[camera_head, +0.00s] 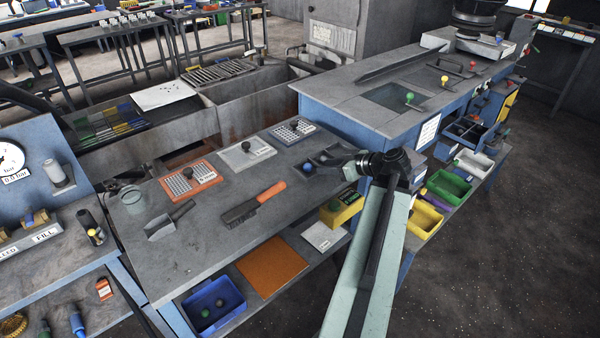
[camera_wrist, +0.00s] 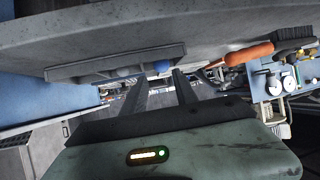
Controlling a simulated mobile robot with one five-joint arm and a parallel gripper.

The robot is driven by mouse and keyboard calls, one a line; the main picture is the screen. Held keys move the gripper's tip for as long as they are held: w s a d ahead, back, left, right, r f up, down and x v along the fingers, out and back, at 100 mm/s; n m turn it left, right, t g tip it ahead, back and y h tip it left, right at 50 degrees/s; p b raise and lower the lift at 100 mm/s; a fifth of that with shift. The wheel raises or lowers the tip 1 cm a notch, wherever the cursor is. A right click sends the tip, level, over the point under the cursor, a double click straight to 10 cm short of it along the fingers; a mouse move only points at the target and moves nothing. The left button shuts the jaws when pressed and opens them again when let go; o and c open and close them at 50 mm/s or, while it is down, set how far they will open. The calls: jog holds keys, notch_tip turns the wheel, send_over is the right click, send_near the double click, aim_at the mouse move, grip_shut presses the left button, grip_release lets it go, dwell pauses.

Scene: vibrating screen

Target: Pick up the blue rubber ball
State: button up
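A small blue ball (camera_head: 308,168) rests at the left end of a dark holder (camera_head: 322,173) on the grey bench. My gripper (camera_head: 328,156) reaches in from the right, close to the holder's right part, and hides some of it.
An orange-handled brush (camera_head: 255,203), a scoop (camera_head: 168,222) and framed screens, one orange (camera_head: 189,181), lie on the bench (camera_head: 215,240). A blue bin (camera_head: 211,303) with balls and a yellow box (camera_head: 341,210) are on the shelf below. A taller blue-sided bench (camera_head: 345,97) stands behind.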

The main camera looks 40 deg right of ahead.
aim_at(311, 166)
jog(key=shift+a+b+x, duration=0.2)
jog(key=shift+b+x, duration=1.6)
jog(key=shift+x, duration=2.15)
jog(key=shift+r, duration=0.15)
grip_shut()
